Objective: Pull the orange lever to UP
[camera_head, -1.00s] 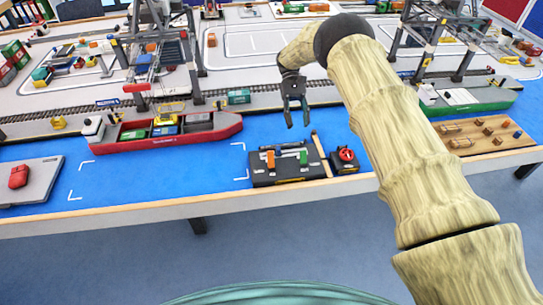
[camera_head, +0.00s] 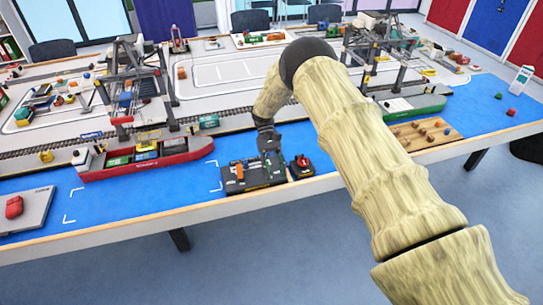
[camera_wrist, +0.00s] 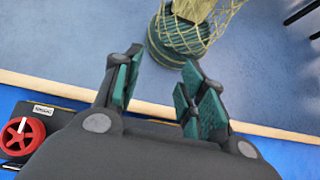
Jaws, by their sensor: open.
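The orange lever (camera_head: 240,172) stands on the left part of a dark control box (camera_head: 255,184) at the front edge of the blue table. My gripper (camera_head: 269,152) is low over the right part of this box, to the right of the orange lever. It hides the green lever, or most of it. In the wrist view my gripper (camera_wrist: 163,82) is open with nothing visible between its fingers. The orange lever is not visible in the wrist view. Whether the fingers touch the box I cannot tell.
A small box with a red knob (camera_head: 303,161) sits just right of the control box; the knob also shows in the wrist view (camera_wrist: 18,136). A red ship (camera_head: 150,160) lies behind left. A wooden board with pegs (camera_head: 425,137) lies to the right.

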